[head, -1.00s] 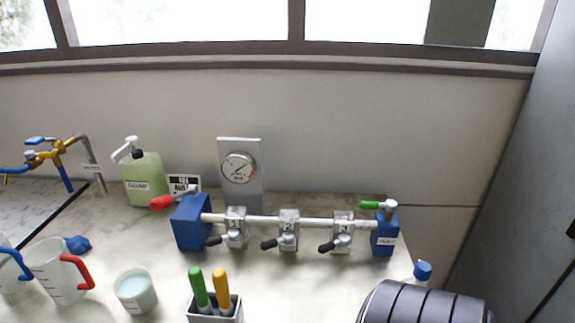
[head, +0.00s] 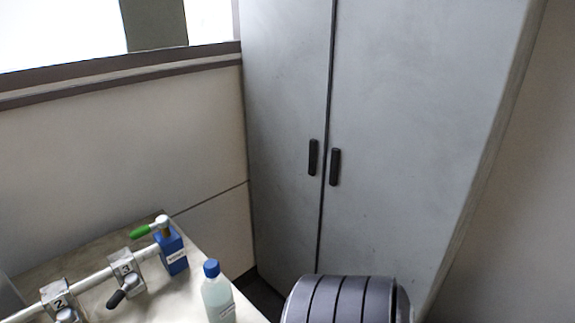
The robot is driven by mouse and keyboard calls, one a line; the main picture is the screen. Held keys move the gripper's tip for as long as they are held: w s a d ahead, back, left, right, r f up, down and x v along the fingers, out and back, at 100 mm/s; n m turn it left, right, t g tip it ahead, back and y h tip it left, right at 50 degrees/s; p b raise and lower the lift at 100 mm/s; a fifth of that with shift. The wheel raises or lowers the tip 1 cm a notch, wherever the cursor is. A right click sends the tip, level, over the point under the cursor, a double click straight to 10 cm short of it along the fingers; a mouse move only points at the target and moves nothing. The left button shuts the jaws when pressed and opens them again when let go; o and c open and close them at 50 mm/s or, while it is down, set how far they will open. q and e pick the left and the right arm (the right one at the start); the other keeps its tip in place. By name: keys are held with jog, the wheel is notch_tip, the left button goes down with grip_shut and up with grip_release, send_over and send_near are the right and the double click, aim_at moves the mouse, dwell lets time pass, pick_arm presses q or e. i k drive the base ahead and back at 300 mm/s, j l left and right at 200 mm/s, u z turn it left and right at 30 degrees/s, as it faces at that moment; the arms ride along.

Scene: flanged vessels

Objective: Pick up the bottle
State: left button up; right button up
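A clear bottle (head: 219,301) with a blue cap and a white label stands upright near the right edge of the counter. Its lower part is cut off by the bottom of the head view. Neither of my grippers shows in this view, so nothing is seen touching the bottle.
Left of the bottle is a pipe manifold with numbered valves (head: 126,277), a blue end block (head: 172,254) and a green-handled valve (head: 142,230). A tall grey cabinet (head: 420,130) with black handles stands at the right.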

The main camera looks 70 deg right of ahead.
aim_at(217, 293)
jog(key=z, duration=1.65)
jog(key=j, duration=0.65)
jog(key=k, duration=0.05)
